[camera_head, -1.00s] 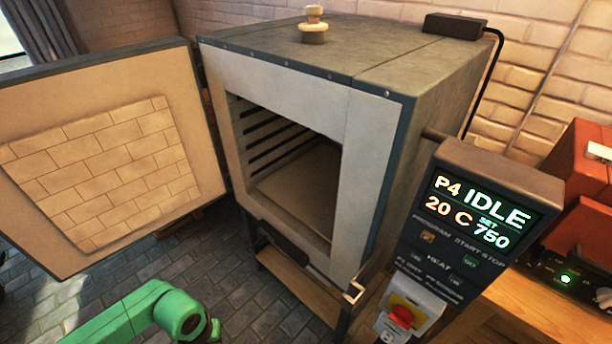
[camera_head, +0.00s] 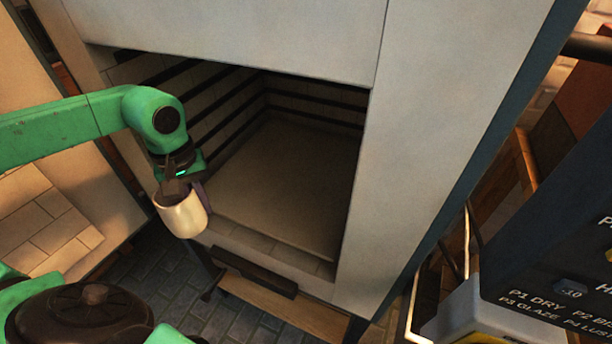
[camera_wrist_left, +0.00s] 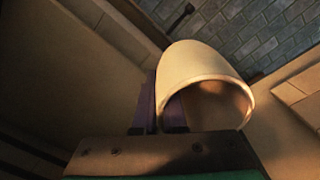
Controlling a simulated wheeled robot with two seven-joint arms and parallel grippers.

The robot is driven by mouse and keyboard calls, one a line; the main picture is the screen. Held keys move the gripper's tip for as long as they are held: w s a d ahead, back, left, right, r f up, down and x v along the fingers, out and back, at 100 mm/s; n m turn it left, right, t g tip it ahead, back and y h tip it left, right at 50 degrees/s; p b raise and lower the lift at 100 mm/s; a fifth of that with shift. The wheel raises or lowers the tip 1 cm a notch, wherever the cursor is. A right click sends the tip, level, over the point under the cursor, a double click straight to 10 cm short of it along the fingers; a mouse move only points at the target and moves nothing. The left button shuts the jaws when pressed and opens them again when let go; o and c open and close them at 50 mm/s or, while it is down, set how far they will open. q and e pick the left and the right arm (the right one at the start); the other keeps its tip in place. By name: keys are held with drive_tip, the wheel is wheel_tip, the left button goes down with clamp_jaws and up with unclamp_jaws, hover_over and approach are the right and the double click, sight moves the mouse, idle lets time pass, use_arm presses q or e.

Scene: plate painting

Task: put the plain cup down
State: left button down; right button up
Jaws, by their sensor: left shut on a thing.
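The plain cream cup (camera_head: 182,218) hangs at the front left of the kiln's open mouth in the head view. It also fills the middle of the left wrist view (camera_wrist_left: 195,62), its opening turned toward the camera. My left gripper (camera_head: 182,188) is shut on the cup's wall, and its purple-grey fingers show beside the cup in the wrist view (camera_wrist_left: 158,108). The cup is held in the air, near the chamber's front sill and apart from the chamber floor (camera_head: 290,185). My right gripper is not in view.
The kiln chamber looks empty, with dark grooves along its walls. The kiln's front frame (camera_head: 400,130) bounds the mouth on the right. The open door (camera_head: 60,225) stands at the left. A control panel (camera_head: 565,250) is at the right. Grey paving lies below.

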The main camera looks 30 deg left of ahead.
use_arm(q)
drive_tip(key=b, duration=0.3)
drive_tip(key=shift+d+f, duration=0.1)
drive_tip(key=shift+d, duration=0.1)
drive_tip(key=b, duration=0.2)
drive_tip(key=shift+s+a+r+b, duration=0.25)
drive_tip(key=shift+s+a+b, duration=0.05)
drive_tip(key=shift+s+a, duration=0.1)
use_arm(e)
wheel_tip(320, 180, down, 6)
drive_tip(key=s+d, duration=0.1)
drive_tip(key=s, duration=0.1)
use_arm(q)
drive_tip(key=shift+w+d+r+p, duration=0.1)
drive_tip(key=shift+w+r+p, duration=0.25)
drive_tip(key=shift+r+p, duration=0.15)
drive_tip(key=w+p, duration=0.8)
drive_tip(key=w, duration=1.1)
wheel_tip(320, 180, down, 7)
drive_tip(key=shift+r+p, duration=0.1)
drive_tip(key=shift+p, duration=0.3)
drive_tip(key=shift+w+a+f, duration=0.15)
drive_tip(key=shift+a+f, duration=0.05)
drive_tip(key=shift+f, duration=0.1)
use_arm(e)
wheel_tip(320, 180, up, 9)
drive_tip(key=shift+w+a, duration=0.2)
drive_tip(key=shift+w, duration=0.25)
use_arm(q)
drive_tip(key=shift+f, duration=0.1)
